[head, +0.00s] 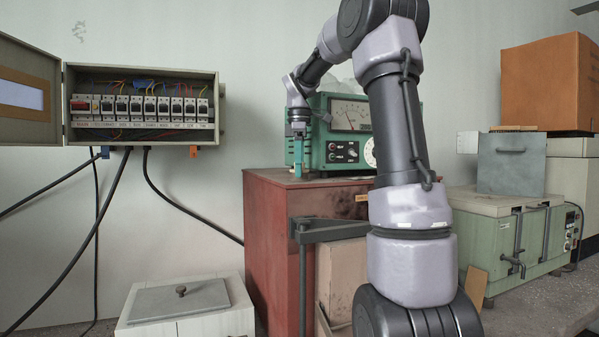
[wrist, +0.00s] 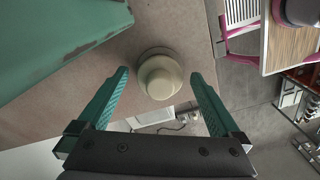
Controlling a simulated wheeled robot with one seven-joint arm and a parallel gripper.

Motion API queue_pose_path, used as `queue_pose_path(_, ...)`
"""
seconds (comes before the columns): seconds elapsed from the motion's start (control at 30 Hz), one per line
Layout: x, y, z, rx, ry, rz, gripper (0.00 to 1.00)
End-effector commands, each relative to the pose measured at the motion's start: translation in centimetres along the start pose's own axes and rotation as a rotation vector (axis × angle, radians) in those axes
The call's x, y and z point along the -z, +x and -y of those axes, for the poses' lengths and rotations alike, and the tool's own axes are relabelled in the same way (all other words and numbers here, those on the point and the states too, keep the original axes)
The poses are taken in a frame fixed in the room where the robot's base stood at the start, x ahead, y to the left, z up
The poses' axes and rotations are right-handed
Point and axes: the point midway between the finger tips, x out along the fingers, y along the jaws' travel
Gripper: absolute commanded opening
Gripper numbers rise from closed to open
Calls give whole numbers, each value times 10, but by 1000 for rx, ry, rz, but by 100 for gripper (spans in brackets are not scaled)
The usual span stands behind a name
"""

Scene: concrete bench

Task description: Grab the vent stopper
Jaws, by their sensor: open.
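The likely vent stopper (wrist: 158,78) is a pale grey-green round piece with a narrower top on a wider base. In the wrist view it stands on a brown surface close to its edge. My gripper (wrist: 160,73) is open, its two teal fingers on either side of the stopper in the picture, with a gap to each. I cannot tell how far below the fingertips it is. In the head view my gripper (head: 298,173) points down over the front left part of the red cabinet top (head: 335,182); I cannot make out the stopper there.
A green meter box (head: 330,106) stands on the cabinet just behind my gripper. An open fuse box (head: 144,80) with hanging cables is on the wall at left. A white box (head: 190,325) with a knobbed lid sits lower left. A green machine (head: 515,245) is at right.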

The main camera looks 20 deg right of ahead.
Motion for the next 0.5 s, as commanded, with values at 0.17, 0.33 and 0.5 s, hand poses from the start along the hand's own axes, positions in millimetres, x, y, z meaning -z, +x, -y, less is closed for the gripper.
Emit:
queue_pose_path(0.17,0,0,0,0,0,0,73)
queue_pose_path(0.33,0,0,0,0,0,0,12)
queue_pose_path(0.5,0,0,0,0,0,0,12)
